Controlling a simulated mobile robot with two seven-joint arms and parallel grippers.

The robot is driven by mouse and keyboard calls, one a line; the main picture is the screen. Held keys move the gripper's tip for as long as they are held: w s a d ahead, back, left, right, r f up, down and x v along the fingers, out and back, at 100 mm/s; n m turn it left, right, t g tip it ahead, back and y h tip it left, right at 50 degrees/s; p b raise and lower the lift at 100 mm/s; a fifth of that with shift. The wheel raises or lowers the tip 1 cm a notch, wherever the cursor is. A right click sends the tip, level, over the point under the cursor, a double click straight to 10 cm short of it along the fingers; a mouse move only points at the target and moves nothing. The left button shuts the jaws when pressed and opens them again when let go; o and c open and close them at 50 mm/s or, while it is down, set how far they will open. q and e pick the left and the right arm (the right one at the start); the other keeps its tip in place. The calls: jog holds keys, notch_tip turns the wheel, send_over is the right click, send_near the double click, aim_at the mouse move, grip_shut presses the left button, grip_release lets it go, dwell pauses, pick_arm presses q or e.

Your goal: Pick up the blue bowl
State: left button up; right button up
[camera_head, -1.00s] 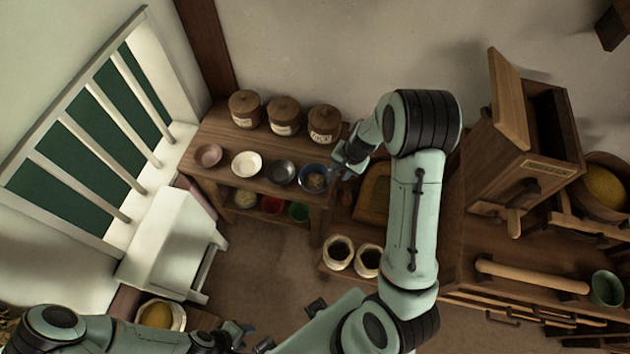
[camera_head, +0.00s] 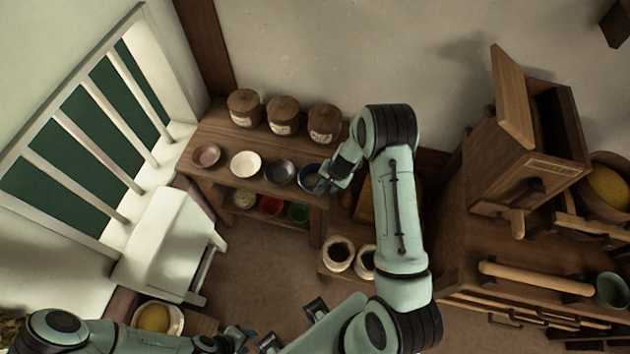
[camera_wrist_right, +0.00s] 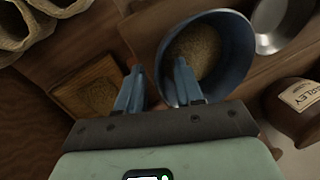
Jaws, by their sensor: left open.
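The blue bowl (camera_head: 308,177) stands at the right end of the row of bowls on the wooden shelf top; my right gripper hides its right part. In the right wrist view the bowl (camera_wrist_right: 237,48) holds brown grain. My right gripper (camera_head: 326,182) is at the bowl's right side. In the wrist view its fingers (camera_wrist_right: 157,82) are apart, one outside the near rim and one overlapping the rim and the bowl's inside. I cannot tell whether they touch it. My left gripper (camera_head: 254,340) is open and empty low in the head view, far from the bowl.
A dark grey bowl (camera_head: 280,172), a white bowl (camera_head: 245,164) and a pinkish bowl (camera_head: 206,156) stand in the same row. Lidded jars (camera_head: 283,115) stand behind. Open sacks (camera_head: 338,253) stand below on the right. A wooden cabinet (camera_head: 535,150) is at the right.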

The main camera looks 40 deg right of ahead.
grip_shut()
jog(key=shift+r, duration=0.1)
